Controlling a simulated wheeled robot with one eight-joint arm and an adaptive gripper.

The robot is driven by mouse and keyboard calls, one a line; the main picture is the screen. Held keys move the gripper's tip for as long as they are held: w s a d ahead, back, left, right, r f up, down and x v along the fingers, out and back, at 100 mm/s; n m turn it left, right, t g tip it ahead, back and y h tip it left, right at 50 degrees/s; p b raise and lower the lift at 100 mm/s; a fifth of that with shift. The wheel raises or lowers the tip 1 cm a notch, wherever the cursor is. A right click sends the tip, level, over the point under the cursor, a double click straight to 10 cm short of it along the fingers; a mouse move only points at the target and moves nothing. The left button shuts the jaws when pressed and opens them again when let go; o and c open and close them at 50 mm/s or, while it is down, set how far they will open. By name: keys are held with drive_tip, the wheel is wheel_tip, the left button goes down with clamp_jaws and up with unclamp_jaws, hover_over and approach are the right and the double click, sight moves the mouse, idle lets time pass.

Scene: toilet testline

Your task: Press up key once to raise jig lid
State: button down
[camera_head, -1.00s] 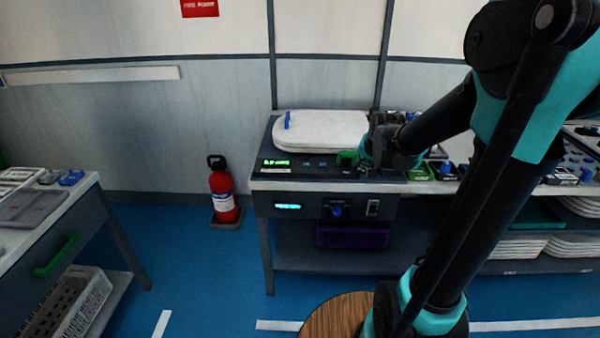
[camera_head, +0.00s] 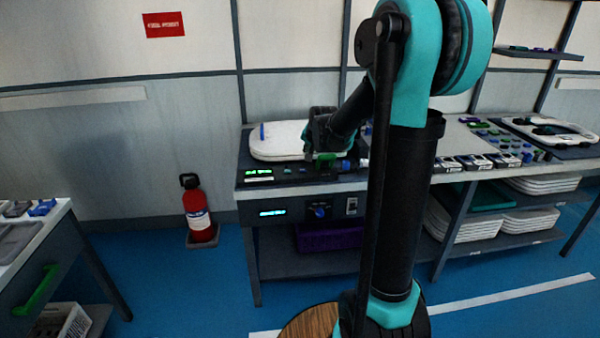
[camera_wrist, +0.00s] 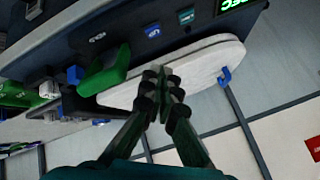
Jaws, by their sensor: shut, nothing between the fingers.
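The white lid (camera_head: 280,140) lies flat on the dark jig station in the head view. In the wrist view the lid (camera_wrist: 212,64) is a long pale slab partly behind my fingers. A row of small keys sits on the front panel: a blue key (camera_wrist: 152,30), a teal key (camera_wrist: 186,15) and a dark key with a pale mark (camera_wrist: 97,38). Their markings are too small to read, so I cannot tell which is up. My gripper (camera_wrist: 163,78) is shut and empty, over the lid and apart from the keys. In the head view my gripper (camera_head: 308,150) hangs by the lid's right end.
A green handle (camera_wrist: 108,72) stands beside the keys, close to my fingers. A green display (camera_head: 258,171) is at the panel's left. A blue knob (camera_head: 320,211) is on the front below. A red extinguisher (camera_head: 196,212) stands on the floor to the left.

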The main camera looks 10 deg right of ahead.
drive_tip(key=r+m, duration=0.1)
hover_over(304, 170)
drive_tip(key=shift+s+a+r+t, duration=0.15)
drive_tip(key=shift+t, duration=0.25)
drive_tip(key=shift+f, duration=4.4)
drive_tip(key=shift+f, duration=0.15)
drive_tip(key=shift+f, duration=0.25)
